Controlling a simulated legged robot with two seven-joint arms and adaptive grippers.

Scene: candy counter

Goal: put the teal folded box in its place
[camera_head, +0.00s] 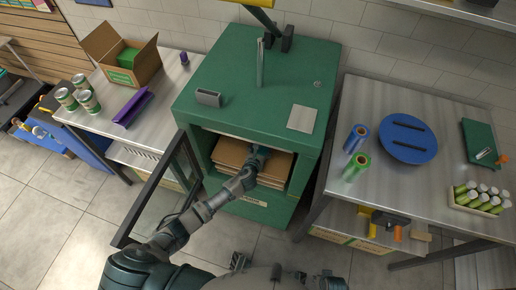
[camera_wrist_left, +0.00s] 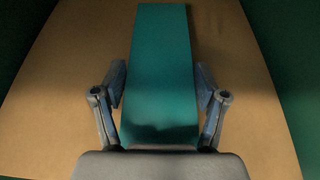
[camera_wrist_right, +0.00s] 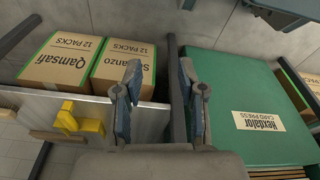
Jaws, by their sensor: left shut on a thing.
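The teal folded box (camera_wrist_left: 160,65) is a flat, narrow teal piece, shown lengthwise in the left wrist view above brown cardboard. My left gripper (camera_wrist_left: 160,105) has one finger on each side of it and is shut on it. In the head view my left gripper (camera_head: 250,168) reaches through the front opening of the green press (camera_head: 228,75). Most of the box is hidden there by the gripper and the opening. A stack of brown cardboard sheets (camera_head: 228,152) lies inside. My right gripper (camera_wrist_right: 160,95) is open and empty in its wrist view.
The press's glass door (camera_head: 160,190) stands open on the left. The left table (camera_head: 155,120) holds a carton (camera_head: 145,65), cans and a purple item (camera_head: 132,107). The right table (camera_head: 400,190) holds spools, a blue disc (camera_head: 407,137) and bottles. Two labelled cartons (camera_wrist_right: 60,65) show in the right wrist view.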

